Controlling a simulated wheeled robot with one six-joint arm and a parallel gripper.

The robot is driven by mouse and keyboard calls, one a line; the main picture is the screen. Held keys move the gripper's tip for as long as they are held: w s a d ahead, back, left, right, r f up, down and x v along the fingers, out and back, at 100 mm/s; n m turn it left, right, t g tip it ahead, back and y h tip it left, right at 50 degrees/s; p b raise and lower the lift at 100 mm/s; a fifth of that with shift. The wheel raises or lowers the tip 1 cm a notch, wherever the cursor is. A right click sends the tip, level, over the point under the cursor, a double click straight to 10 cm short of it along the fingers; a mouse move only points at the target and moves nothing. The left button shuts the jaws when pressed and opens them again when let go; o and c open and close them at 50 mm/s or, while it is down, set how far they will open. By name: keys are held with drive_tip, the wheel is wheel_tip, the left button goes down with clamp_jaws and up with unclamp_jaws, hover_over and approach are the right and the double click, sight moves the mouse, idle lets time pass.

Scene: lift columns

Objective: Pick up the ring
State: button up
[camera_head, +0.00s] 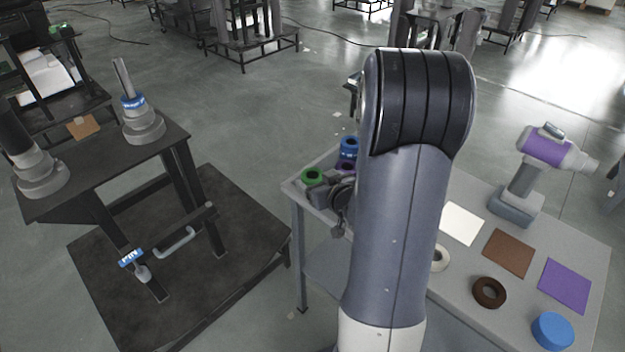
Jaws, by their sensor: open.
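Several rings are on the grey table (463,310). A dark brown ring (489,292) lies flat at the front. A white ring (441,258) is partly hidden behind my arm. A green ring (313,176) is at the far left end of the table, with a blue ring-shaped piece (348,146) and a purple one (345,166) beside it. My gripper (341,205) is a dark shape at the left of my arm, close to the green ring. It is open, and my arm and wrist hide most of it. Contact with any ring cannot be told.
A purple and grey power drill (543,150) stands at the table's back right. White (462,223), brown (508,253) and purple (565,285) squares lie on the table, with a blue round piece (552,330) at the front. A dark metal stand (100,165) is left, across a floor gap.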

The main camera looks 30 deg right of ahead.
sight(310, 174)
drive_tip(key=x, duration=0.4)
drive_tip(key=shift+w+f, duration=0.15)
drive_tip(key=shift+c, duration=0.5)
drive_tip(key=c, duration=1.1)
